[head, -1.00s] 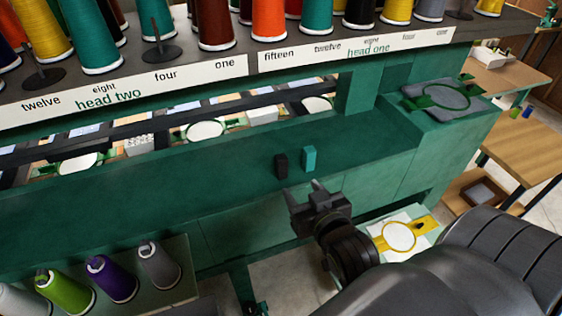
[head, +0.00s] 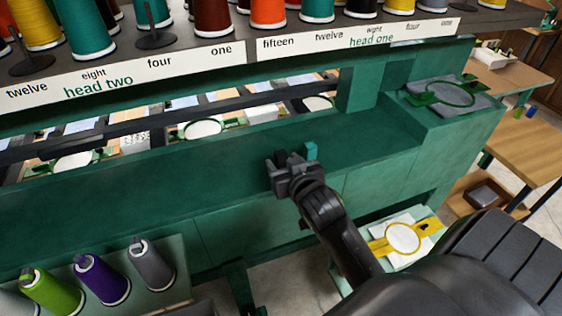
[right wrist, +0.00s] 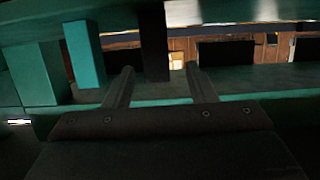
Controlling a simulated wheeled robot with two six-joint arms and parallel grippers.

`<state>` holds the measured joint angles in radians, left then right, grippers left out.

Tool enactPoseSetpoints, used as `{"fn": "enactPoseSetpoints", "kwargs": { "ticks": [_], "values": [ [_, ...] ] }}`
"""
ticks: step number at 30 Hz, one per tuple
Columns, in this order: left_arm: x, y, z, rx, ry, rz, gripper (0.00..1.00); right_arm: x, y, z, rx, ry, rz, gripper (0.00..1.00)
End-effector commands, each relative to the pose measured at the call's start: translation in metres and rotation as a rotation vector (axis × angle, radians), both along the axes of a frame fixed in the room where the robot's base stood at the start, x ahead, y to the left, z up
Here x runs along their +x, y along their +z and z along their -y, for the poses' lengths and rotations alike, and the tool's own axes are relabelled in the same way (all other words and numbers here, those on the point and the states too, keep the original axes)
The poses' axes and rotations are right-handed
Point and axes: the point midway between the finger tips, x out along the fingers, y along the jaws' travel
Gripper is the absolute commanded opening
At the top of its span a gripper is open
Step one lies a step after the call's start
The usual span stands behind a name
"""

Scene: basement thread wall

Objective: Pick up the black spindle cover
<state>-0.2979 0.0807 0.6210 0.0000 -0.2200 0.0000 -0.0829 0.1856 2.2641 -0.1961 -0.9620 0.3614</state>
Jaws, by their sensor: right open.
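The black spindle cover is a small upright dark block on the green machine beam. In the right wrist view the cover (right wrist: 153,38) stands ahead of the fingertips, in line with the gap between them. In the head view only its top (head: 282,155) shows past my gripper; the rest is hidden. My right gripper (head: 288,167) is open, with its two fingers also seen in the right wrist view (right wrist: 160,70). No contact with the cover can be made out. My left gripper is not in view.
A similar teal block (head: 311,151) stands just right of the black one and also shows in the right wrist view (right wrist: 84,54). A rack (head: 245,50) of thread cones runs above. Purple, green and grey cones (head: 101,279) stand on a lower left shelf.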

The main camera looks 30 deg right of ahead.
Motion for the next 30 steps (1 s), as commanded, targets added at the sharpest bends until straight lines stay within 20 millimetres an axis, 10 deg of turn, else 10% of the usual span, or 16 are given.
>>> {"fn": "enactPoseSetpoints", "kwargs": {
  "ticks": [26,30],
  "values": [
    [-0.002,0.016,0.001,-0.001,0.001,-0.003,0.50,0.048,-0.019,0.015,0.000,0.000,0.000,0.51],
    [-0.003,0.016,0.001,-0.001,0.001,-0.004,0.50,0.048,-0.019,0.015,0.000,0.000,0.000,0.34]
  ]
}}
